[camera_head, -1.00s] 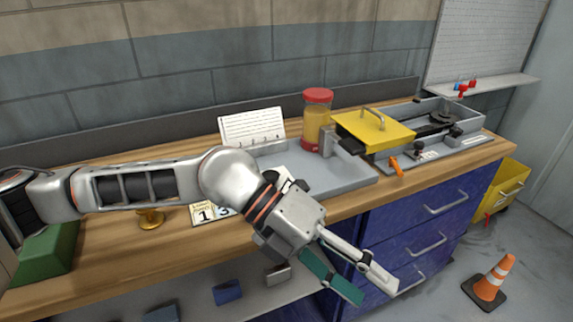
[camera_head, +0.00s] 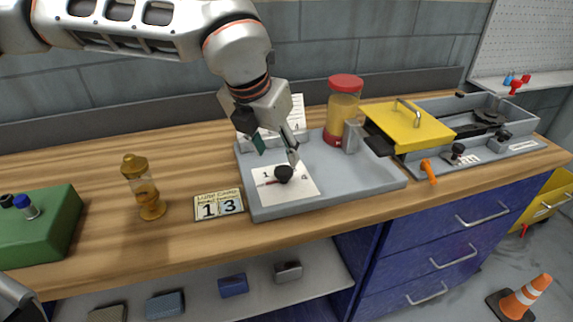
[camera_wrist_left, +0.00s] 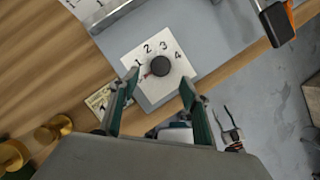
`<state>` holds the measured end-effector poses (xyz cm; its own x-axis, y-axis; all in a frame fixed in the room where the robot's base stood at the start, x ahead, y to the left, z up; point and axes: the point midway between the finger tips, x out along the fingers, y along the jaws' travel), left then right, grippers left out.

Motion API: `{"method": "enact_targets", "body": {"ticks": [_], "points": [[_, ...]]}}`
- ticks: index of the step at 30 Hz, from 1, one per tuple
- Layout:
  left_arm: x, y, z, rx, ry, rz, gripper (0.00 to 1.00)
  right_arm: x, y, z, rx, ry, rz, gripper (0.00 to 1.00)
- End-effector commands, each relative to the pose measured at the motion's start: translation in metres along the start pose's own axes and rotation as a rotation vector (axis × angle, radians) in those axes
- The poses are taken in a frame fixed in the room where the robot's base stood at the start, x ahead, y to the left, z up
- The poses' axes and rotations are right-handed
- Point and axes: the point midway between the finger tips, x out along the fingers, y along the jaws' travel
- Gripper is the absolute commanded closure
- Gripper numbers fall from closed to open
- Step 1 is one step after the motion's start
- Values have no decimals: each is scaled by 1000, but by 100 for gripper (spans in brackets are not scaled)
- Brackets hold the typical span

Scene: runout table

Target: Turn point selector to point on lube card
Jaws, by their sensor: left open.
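The point selector (camera_head: 284,174) is a round black knob on a white plate (camera_head: 301,188) marked with numbers. In the left wrist view the knob (camera_wrist_left: 160,65) shows the numbers 1 to 4 around it, and a small red mark at its left lies near the 1. The lube card (camera_head: 219,206) lies on the table left of the tray and shows 1 and 3. My left gripper (camera_head: 275,148) is open above the knob, apart from it; in the left wrist view its fingers stand below and either side of it. My right gripper (camera_wrist_left: 232,120) seems to show small in the left wrist view.
The grey tray (camera_head: 360,187) holds the plate and a red-lidded jar (camera_head: 343,108). A yellow-lidded unit (camera_head: 407,128) stands right. A brass oiler (camera_head: 145,188) and green box (camera_head: 40,228) stand left. The table's front edge lies close to the tray.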

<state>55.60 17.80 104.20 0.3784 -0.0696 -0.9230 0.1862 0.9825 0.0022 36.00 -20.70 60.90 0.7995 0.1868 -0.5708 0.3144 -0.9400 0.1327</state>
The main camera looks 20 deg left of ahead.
Motion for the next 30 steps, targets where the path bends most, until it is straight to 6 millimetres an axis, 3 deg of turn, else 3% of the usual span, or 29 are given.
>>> {"method": "enact_targets", "body": {"ticks": [6,12,24,28,30], "points": [[37,0,-2,1,5,-1,54,0,-2,7,-1,-10,-3,60],[60,-1,-1,2,3,-2,54,0,-3,11,-2,-15,-4,60],[67,-1,-1,2,1,-3,54,0,-2,8,-3,-10,-2,60],[67,-1,-1,2,2,-3,88,1,-2,7,-3,-9,-1,60],[67,-1,-1,2,2,-3,92,1,-1,6,-3,-7,-1,60]]}}
